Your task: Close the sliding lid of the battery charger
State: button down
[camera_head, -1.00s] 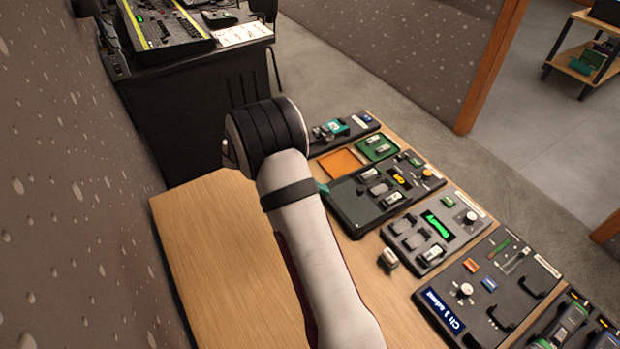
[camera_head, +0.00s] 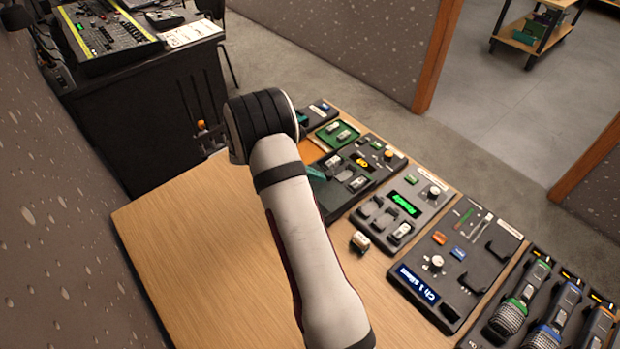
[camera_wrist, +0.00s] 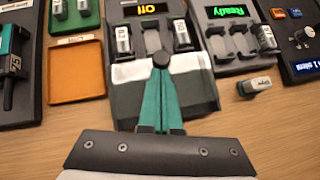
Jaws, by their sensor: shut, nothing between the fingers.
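The battery charger (camera_wrist: 209,92) is a dark unit with a lit display reading "Off" and batteries standing in its bays, in the middle of the wrist view. It also shows in the head view (camera_head: 345,199), partly hidden behind my arm. Its lid (camera_wrist: 128,74), with a pale band across it, lies over the near part, leaving the bays with the batteries uncovered. My gripper (camera_wrist: 162,64) has its teal fingers shut and empty over the lid. A dark round shape shows at the fingertips; I cannot tell whether they touch the lid.
An orange tray (camera_wrist: 77,74) lies to the left of the charger. A unit reading "Ready" (camera_wrist: 225,13) stands to the right, with a loose battery (camera_wrist: 254,87) in front of it. A panel with a knob (camera_head: 430,290) and several microphones stand farther right. The near wooden table (camera_head: 210,250) is clear.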

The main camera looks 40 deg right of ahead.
send_over(340, 174)
jog(key=shift+s, duration=0.15)
jog(key=a, duration=0.1)
jog(key=w+a+r, duration=0.1)
jog(key=a, duration=0.3)
jog(key=shift+w+a+r, duration=0.15)
jog(key=shift+w+a, duration=0.05)
jog(key=shift+w, duration=0.15)
jog(key=s+a+r+m+y, duration=0.2)
jog(key=s+a+r+m, duration=0.1)
jog(key=a+r, duration=0.4)
jog(key=s+a+r+m+y, duration=0.1)
jog(key=s+a+r+m, duration=0.25)
jog(key=a+r, duration=0.35)
jog(key=s+a+m+t+y, duration=0.2)
jog(key=s+a+m+y, duration=0.5)
jog(key=s+a+m, duration=0.7)
jog(key=s+a, duration=0.6)
jog(key=a, duration=0.1)
jog(key=shift+s+a+r, duration=0.15)
jog(key=shift+s+r, duration=0.1)
jog(key=shift+r, duration=0.1)
